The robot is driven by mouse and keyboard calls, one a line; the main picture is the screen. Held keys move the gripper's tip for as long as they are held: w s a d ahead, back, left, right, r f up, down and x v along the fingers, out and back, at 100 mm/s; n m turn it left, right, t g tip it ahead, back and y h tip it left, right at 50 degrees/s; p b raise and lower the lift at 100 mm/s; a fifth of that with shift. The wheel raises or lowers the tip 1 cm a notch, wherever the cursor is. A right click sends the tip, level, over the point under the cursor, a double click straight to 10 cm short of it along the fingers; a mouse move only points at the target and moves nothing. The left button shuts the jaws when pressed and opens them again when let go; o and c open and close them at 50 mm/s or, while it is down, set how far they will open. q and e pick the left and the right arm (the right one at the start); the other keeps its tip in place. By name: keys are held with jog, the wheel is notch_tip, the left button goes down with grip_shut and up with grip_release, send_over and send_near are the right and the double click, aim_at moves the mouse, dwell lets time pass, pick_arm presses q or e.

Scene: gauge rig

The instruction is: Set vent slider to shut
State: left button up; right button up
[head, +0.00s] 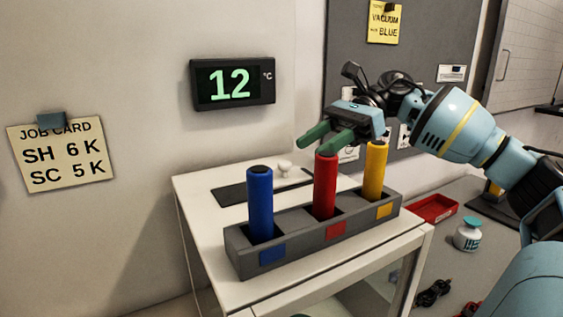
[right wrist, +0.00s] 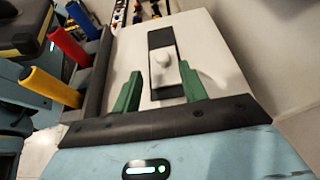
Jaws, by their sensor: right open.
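The vent slider shows as a pale round knob (head: 284,168) on a dark flat strip (head: 232,194) on top of the white cabinet. The right wrist view shows the knob (right wrist: 162,60) on the strip (right wrist: 160,39). No open or shut marking can be read. My right gripper (head: 311,146) has green fingers, open and empty, above the cabinet near the red handle. In the right wrist view its fingers (right wrist: 160,72) flank the line to the knob, apparently without contact. My left gripper is not in view.
A grey rack (head: 320,240) on the cabinet's (head: 190,183) front holds upright blue (head: 260,202), red (head: 325,187) and yellow (head: 375,172) handles. A display (head: 232,83) on the wall reads 12 °C. A job card (head: 62,155) reads SH 6 K, SC 5 K.

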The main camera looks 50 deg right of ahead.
aim_at(285, 162)
jog(key=x, duration=0.7)
jog(key=shift+w+a+f, duration=0.15)
jog(key=shift+c, duration=0.2)
grip_shut()
